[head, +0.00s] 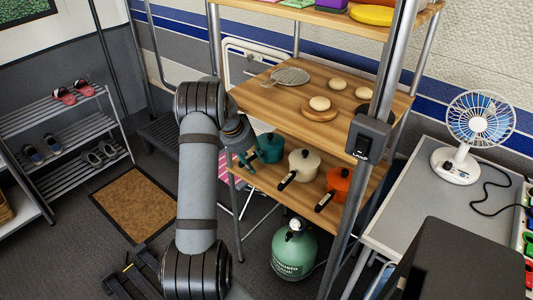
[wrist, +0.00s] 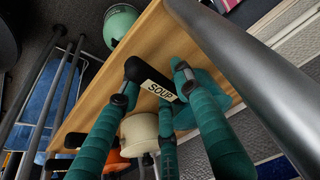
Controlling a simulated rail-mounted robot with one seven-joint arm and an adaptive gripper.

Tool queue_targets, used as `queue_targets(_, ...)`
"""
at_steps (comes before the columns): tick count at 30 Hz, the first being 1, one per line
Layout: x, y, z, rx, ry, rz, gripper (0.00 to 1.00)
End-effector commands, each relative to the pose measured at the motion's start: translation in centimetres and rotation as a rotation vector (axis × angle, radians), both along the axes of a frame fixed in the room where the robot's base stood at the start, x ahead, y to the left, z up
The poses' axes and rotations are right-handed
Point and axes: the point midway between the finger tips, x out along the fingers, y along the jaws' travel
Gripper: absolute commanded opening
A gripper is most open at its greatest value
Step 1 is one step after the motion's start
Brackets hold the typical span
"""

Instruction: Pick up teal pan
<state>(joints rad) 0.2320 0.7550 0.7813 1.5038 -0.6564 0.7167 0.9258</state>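The teal pan (head: 269,148) stands at the left end of the lower wooden shelf in the head view. In the wrist view its teal body (wrist: 207,84) is partly hidden behind my fingers, and its black handle (wrist: 137,70) with a "SOUP" label points out toward the shelf edge. My gripper (head: 247,160) is just left of the pan. In the wrist view my gripper (wrist: 153,86) has its teal fingers spread, with the handle showing between the fingertips. I cannot tell whether any finger touches it.
A cream pot (head: 303,166) and an orange pot (head: 339,185) stand to the right on the same shelf (head: 277,185). The shelf above (head: 262,103) holds buns and boards. Metal posts (head: 380,85) frame the rack. A green gas bottle (head: 293,252) stands below.

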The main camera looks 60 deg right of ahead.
Motion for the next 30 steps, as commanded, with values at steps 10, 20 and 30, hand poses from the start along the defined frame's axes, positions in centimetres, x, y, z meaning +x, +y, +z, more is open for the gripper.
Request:
queue_targets(10,0.02,0.04,0.03,0.000,0.000,0.000,0.15)
queue_targets(20,0.03,0.06,0.04,0.000,0.000,0.000,0.00)
queue_targets(30,0.05,0.07,0.05,0.000,0.000,0.000,0.00)
